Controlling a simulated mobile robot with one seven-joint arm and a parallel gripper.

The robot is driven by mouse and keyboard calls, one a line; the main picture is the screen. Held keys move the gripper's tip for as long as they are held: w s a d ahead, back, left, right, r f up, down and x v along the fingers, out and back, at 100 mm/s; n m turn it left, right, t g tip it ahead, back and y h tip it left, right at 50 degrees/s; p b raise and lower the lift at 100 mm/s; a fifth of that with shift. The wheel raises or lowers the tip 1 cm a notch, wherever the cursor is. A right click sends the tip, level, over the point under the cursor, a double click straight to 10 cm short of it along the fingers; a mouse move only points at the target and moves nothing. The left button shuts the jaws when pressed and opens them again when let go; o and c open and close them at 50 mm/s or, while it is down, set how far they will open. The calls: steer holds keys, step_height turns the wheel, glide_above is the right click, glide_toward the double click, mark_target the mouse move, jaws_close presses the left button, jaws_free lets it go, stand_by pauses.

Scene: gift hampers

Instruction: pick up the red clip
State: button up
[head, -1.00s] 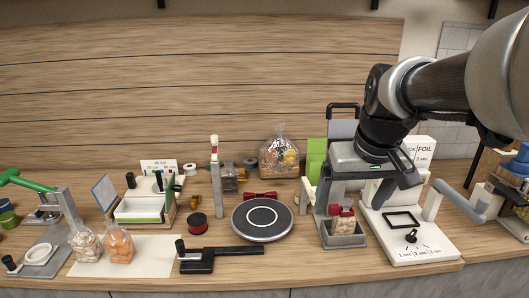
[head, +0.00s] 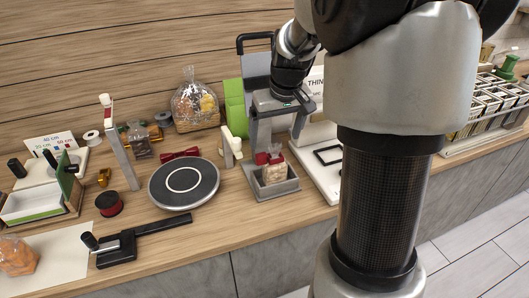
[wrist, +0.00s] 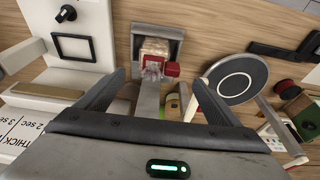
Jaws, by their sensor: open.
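The bag stands in a small grey tray (head: 286,187) on the counter. My gripper (head: 277,128) is open and empty, pointing down above the tray. Its two fingers (wrist: 158,82) are spread on either side in the wrist view, apart from the clip.
A round dark turntable (head: 160,190) and a dark red bow (head: 180,154) lie left of the tray. A white sealer (head: 318,175) stands close on the right. A green block (head: 234,102) stands behind. Bare counter lies in front of the tray.

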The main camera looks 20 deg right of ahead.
mark_target(269, 157)
steer(key=x, duration=0.9)
steer(key=shift+w+a+r, duration=0.1)
steer(key=shift+w+a, duration=0.1)
steer(key=shift+w, duration=0.1)
steer(key=shift+c, duration=0.2)
steer(key=c, duration=1.1)
